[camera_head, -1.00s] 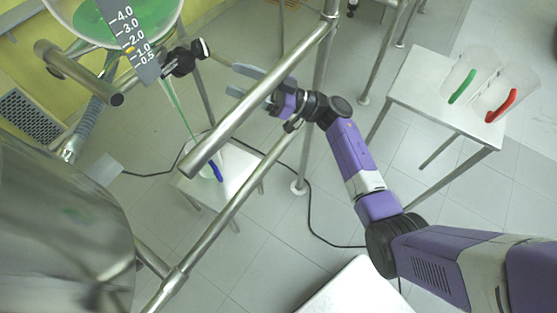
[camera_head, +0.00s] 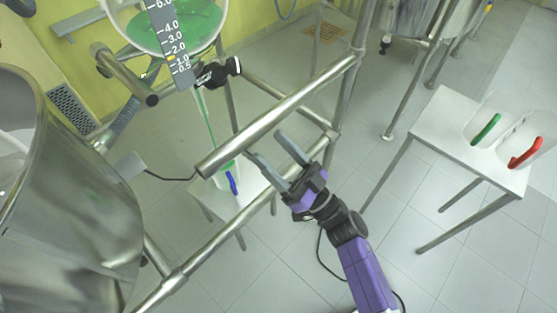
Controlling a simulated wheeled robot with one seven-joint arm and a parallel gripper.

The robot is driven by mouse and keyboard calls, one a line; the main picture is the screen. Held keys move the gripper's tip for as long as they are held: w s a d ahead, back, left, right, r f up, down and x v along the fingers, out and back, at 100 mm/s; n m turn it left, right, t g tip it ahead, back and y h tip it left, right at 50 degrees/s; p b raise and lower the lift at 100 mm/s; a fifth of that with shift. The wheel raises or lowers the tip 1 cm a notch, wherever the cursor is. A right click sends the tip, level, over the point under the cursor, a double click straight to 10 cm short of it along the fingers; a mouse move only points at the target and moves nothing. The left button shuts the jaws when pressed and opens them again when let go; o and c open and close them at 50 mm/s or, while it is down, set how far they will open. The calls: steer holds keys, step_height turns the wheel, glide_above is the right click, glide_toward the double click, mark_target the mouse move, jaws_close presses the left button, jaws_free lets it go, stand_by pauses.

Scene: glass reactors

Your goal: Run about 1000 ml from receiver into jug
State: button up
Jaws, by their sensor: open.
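The receiver (camera_head: 190,22) is a round glass vessel with green liquid at the top left, a dark scale strip (camera_head: 168,38) on its front and a yellow mark near the low figures. Its black outlet valve (camera_head: 218,72) sits below it. A thin green stream runs down from the outlet toward a clear jug with a blue handle (camera_head: 232,183), partly hidden by the metal rail; some green shows in it. The jug stands on a low white stool (camera_head: 253,187). My gripper (camera_head: 266,146) is open and empty, right of the jug in the picture, apart from valve and jug.
Metal frame rails (camera_head: 275,115) cross between my gripper and the valve. A shiny steel vessel (camera_head: 75,220) fills the lower left. A white table (camera_head: 440,137) at right bears jugs with green (camera_head: 487,130) and red (camera_head: 525,153) handles. Floor between is mostly clear.

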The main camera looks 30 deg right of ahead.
steer(key=shift+s+a+f+m+t+h, duration=0.15)
steer(key=shift+s+m+h, duration=0.15)
steer(key=shift+s+h, duration=0.3)
steer(key=shift+s+a+f+m+t+h, duration=0.15)
steer(key=shift+s+m+h, duration=0.15)
steer(key=shift+s+h, duration=0.25)
steer(key=shift+d+r, duration=0.1)
